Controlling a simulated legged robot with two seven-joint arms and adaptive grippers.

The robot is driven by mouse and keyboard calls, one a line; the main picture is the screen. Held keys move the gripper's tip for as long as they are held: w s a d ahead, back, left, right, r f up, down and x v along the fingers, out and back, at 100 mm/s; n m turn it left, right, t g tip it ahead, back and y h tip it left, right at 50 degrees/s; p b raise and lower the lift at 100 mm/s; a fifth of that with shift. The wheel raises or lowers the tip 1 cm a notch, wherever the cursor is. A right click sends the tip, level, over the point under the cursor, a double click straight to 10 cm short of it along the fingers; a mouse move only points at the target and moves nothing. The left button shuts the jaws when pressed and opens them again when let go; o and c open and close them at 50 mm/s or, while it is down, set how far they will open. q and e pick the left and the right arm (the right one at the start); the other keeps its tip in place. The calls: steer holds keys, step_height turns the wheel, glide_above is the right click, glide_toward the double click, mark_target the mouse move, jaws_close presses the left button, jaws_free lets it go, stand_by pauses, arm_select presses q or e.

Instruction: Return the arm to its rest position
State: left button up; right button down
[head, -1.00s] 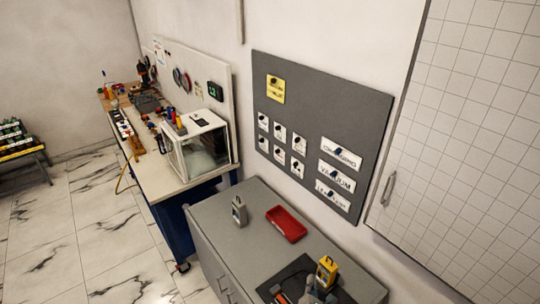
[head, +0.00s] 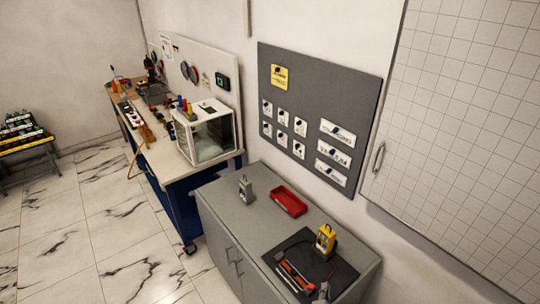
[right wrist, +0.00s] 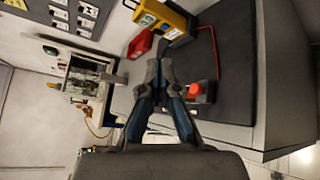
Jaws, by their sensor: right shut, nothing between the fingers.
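My right gripper (head: 321,293) is at the bottom edge of the head view, over the front part of the black mat (head: 344,272). In the right wrist view its dark fingers (right wrist: 159,78) are together with nothing between them. A yellow handheld device (head: 326,239) stands upright at the back of the mat, apart from the gripper. It also shows at the top of the right wrist view (right wrist: 166,20). A red and dark tool (head: 296,276) lies on the mat left of the gripper. My left gripper is not in view.
A red tray (head: 289,201) and a small grey device (head: 246,189) sit on the grey cabinet (head: 222,209). A grey label board (head: 310,90) hangs on the wall behind. A workbench with a clear-sided box (head: 212,138) stands to the left.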

steer(key=s+d+f+m+g, duration=0.3)
steer(key=s+d+m+g, duration=0.25)
steer(key=s+m, duration=0.6)
steer(key=s+a+m+g+y, duration=0.2)
steer(key=s+m+g, duration=0.15)
steer(key=s, duration=0.45)
steer(key=s+a+m+g+y, duration=0.2)
steer(key=s+m, duration=0.3)
steer(key=s, duration=0.4)
step_height(320, 180, down, 32)
steer(key=s+g+b, duration=0.1)
steer(key=s+b, duration=0.1)
steer(key=b, duration=0.4)
arm_select(q)
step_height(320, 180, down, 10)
steer(key=b, duration=0.4)
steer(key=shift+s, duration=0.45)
arm_select(e)
steer(key=s+d+f, duration=0.1)
steer(key=s+f, duration=0.7)
steer(key=f, duration=0.2)
steer(key=s+d+f+g, duration=0.1)
steer(key=s+d+f, duration=0.1)
steer(key=s+f, duration=0.7)
steer(key=shift+d+f+n+g, duration=0.3)
steer(key=shift+f+n, duration=0.1)
steer(key=shift+f, duration=0.1)
